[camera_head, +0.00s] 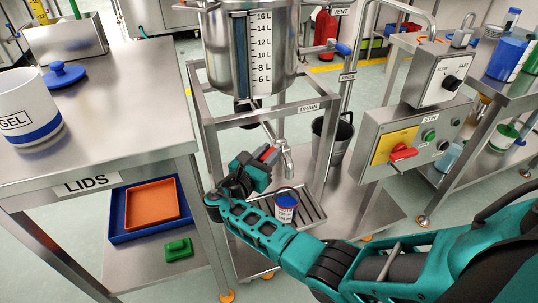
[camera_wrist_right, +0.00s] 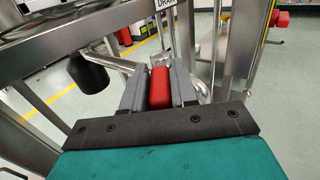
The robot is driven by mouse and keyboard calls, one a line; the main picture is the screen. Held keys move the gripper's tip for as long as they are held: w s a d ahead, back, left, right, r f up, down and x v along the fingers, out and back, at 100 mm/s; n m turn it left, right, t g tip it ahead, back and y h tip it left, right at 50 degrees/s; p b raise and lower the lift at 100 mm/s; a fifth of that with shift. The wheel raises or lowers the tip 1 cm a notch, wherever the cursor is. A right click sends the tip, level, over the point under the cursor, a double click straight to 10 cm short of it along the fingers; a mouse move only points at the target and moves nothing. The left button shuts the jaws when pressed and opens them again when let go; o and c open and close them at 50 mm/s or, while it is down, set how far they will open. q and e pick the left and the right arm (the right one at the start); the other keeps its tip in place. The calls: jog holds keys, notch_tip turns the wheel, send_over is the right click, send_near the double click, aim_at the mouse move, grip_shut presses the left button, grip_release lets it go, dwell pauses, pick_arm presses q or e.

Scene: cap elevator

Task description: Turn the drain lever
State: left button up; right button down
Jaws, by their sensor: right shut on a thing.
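The drain lever has a red grip (camera_wrist_right: 160,88), seen in the right wrist view between the two grey fingers of my right gripper (camera_wrist_right: 160,85). In the head view the red grip (camera_head: 268,154) shows at the tip of my right gripper (camera_head: 264,158), below the DRAIN label (camera_head: 308,107). The fingers are closed around the red grip. The metal drain pipe and valve (camera_head: 286,160) are just right of the gripper, under the steel tank (camera_head: 250,50). The joint between lever and valve is partly hidden. My left gripper is not in view.
A small blue-lidded jar (camera_head: 286,206) stands on the slotted tray below the drain. The tank's frame posts (camera_head: 208,130) stand close to my right gripper. A steel table (camera_head: 110,100) is at left. A control box with a red switch (camera_head: 404,152) is at right.

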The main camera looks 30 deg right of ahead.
jog(key=c, duration=1)
grip_release()
jog(key=shift+o, duration=0.2)
jog(key=p+v, duration=0.1)
jog(key=v, duration=0.6)
jog(key=shift+s+a, duration=0.15)
jog(key=shift+a, duration=0.05)
